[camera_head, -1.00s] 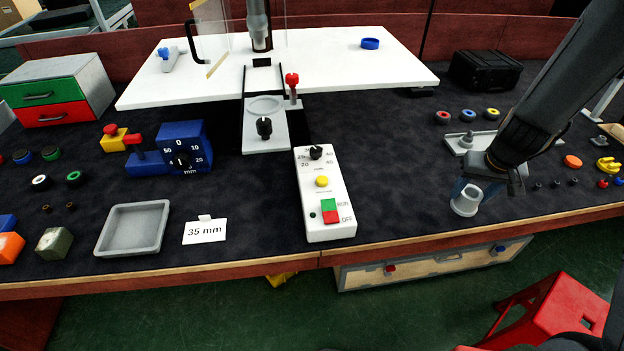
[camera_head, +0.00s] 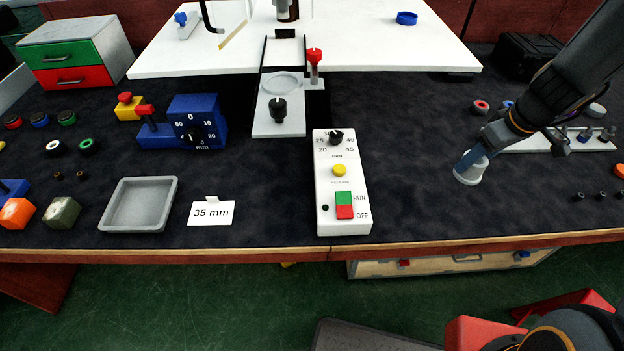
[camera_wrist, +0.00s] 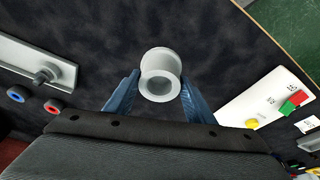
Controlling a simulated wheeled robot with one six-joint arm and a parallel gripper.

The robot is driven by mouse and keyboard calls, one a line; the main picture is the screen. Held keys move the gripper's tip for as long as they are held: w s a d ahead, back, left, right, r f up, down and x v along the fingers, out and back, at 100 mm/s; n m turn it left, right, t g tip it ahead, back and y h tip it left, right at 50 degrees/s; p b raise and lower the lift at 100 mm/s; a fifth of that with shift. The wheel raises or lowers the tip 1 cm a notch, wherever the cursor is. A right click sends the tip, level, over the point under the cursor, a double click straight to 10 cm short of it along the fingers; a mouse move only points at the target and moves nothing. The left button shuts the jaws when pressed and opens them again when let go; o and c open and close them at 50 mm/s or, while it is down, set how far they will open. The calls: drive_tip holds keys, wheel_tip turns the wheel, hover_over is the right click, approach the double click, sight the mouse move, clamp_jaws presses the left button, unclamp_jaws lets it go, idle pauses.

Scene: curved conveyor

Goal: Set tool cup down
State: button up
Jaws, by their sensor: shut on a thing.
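The tool cup is a light grey, hollow, round cup (camera_head: 468,174) over the dark mat at the right of the control box. In the wrist view, the cup (camera_wrist: 160,72) is between the two blue fingers, with its round opening facing the camera. My gripper (camera_head: 473,160) is shut on the cup from above, and its fingers partly hide the cup's upper part. The cup looks about upright, with its base at or very near the mat. I cannot tell whether it touches.
The white control box (camera_head: 342,190) stands left of the cup. A pale holder plate (camera_head: 540,146) with several small tools lies to the right, behind my gripper. A grey tray (camera_head: 140,205) and a "35 mm" card (camera_head: 212,212) are farther left. Dark mat around the cup is clear.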

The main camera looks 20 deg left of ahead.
drive_tip(key=s+a+r+n+g+y, duration=0.1)
drive_tip(key=a+r+n+g, duration=0.2)
drive_tip(key=n, duration=0.4)
drive_tip(key=shift+t, duration=0.7)
drive_tip(key=shift+s+d+f+p+x, duration=0.15)
drive_tip(key=shift+d+x, duration=0.15)
drive_tip(key=shift+x, duration=1.3)
drive_tip(key=shift+s+d+f+p+x, duration=0.15)
drive_tip(key=shift+d+x, duration=0.2)
drive_tip(key=shift+x, duration=1.3)
drive_tip(key=shift+s+d+x, duration=0.1)
drive_tip(key=shift+d+x, duration=0.2)
drive_tip(key=shift+x, duration=1.3)
drive_tip(key=shift+f, duration=0.15)
drive_tip(key=o, duration=1.2)
drive_tip(key=b+v, duration=0.2)
drive_tip(key=v, duration=1)
drive_tip(key=s+a+r+m+h, duration=0.1)
drive_tip(key=s+a+m+h, duration=0.2)
drive_tip(key=s+m, duration=1.1)
drive_tip(key=shift+s+r+m, duration=0.35)
drive_tip(key=shift+s+m, duration=0.05)
drive_tip(key=shift+s, duration=0.75)
